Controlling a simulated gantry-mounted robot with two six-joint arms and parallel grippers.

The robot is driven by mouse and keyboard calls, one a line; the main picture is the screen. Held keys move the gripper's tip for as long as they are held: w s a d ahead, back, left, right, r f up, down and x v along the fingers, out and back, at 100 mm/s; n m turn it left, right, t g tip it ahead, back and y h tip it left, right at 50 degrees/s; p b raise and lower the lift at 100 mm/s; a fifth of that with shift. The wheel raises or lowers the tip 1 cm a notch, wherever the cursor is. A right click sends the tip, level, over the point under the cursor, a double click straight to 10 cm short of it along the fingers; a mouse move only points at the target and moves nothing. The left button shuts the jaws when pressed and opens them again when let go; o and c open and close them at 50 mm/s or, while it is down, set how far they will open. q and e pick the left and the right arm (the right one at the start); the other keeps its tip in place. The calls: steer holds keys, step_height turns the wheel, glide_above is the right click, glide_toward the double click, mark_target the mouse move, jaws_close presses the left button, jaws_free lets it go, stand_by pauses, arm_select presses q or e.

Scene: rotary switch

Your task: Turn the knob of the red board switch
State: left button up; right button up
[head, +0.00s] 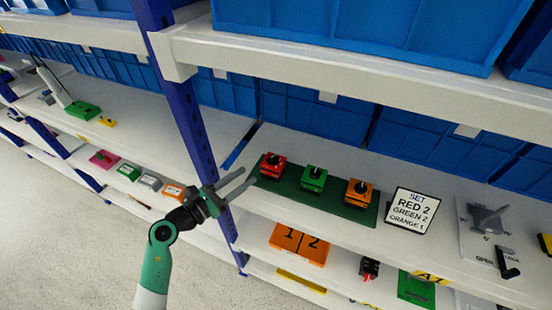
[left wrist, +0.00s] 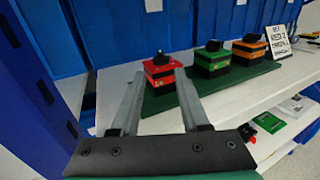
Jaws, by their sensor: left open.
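The red switch (head: 272,166) with a black knob on top stands at the left end of a dark green board (head: 340,208) on the shelf. It also shows in the left wrist view (left wrist: 160,76), just beyond my fingertips. A green switch (head: 313,180) and an orange switch (head: 360,193) stand to its right on the same board. My left gripper (head: 248,180) is open and empty, left of and in front of the red switch, with its two fingers pointing toward it. In the left wrist view the gripper (left wrist: 158,82) shows a gap between its fingers. My right gripper is not in view.
A sign (head: 411,210) reading "SET RED 2, GREEN 2, ORANGE 1" stands right of the board. A blue upright post (head: 190,120) is close to my left arm. Blue bins (head: 325,112) line the back. A grey lever device (head: 488,220) stands farther right.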

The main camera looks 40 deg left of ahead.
mark_target(267, 162)
arm_select(q)
steer(key=w, duration=0.3)
steer(key=w+b, duration=0.1)
steer(key=w, duration=0.2)
steer(key=w+d+b, duration=0.1)
steer(key=w, duration=0.3)
steer(key=shift+w, duration=0.1)
steer(key=shift+w+r+b, duration=0.1)
steer(key=shift+w+b, duration=0.2)
steer(key=shift+w, duration=0.35)
steer(key=shift+c, duration=0.3)
jaws_close()
